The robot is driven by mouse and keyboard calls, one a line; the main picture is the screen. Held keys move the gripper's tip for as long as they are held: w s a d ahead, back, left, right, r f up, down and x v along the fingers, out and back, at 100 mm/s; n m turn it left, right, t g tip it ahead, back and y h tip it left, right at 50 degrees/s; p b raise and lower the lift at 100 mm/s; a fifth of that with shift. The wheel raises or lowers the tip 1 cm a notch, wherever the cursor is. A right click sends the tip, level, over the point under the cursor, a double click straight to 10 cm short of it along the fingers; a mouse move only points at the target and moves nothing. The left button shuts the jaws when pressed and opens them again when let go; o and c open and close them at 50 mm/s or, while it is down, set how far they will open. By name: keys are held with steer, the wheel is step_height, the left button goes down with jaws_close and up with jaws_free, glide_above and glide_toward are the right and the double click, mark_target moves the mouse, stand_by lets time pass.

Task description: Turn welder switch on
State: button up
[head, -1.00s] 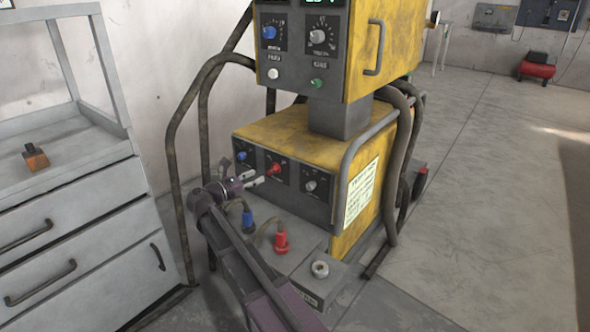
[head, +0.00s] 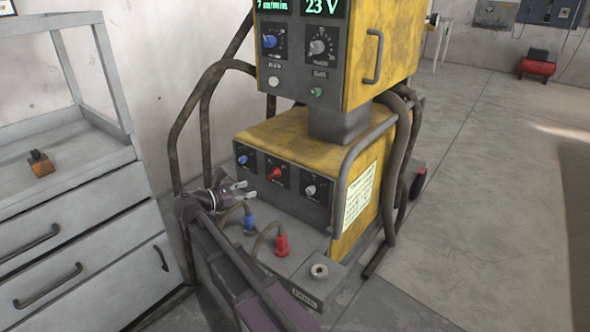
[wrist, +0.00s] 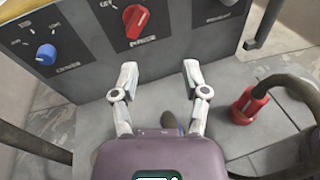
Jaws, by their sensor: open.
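The yellow welder (head: 280,133) has a dark lower panel with a red rotary switch (head: 274,173) in its middle. My gripper (head: 247,189) is open and empty in front of the lower panel, below and left of the red switch. In the wrist view its fingers (wrist: 160,70) are spread apart, below the switch and not touching it.
The upper unit's displays (head: 322,7) are lit, one reading 23 V. Blue (head: 249,224) and red (head: 282,245) cable plugs stand on the welder's front ledge. A grey drawer cabinet (head: 90,225) is at left.

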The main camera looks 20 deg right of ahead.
steer(key=s+d+r+m+g+y+p, duration=0.5)
steer(key=s+d+r+m+y+p, duration=0.4)
steer(key=p, duration=0.9)
steer(key=s+d+r+m+g+y+p, duration=0.1)
steer(key=s+r+m+y+p, duration=0.2)
steer(key=s+r+m+p, duration=0.3)
steer(key=s+m+p, duration=0.2)
steer(key=s+p, duration=0.1)
steer(key=p, duration=0.2)
steer(key=shift+s+m+y+p, duration=0.3)
steer(key=shift+s+m+p, duration=0.1)
stand_by(0.6)
steer(key=shift+f, duration=0.1)
stand_by(0.3)
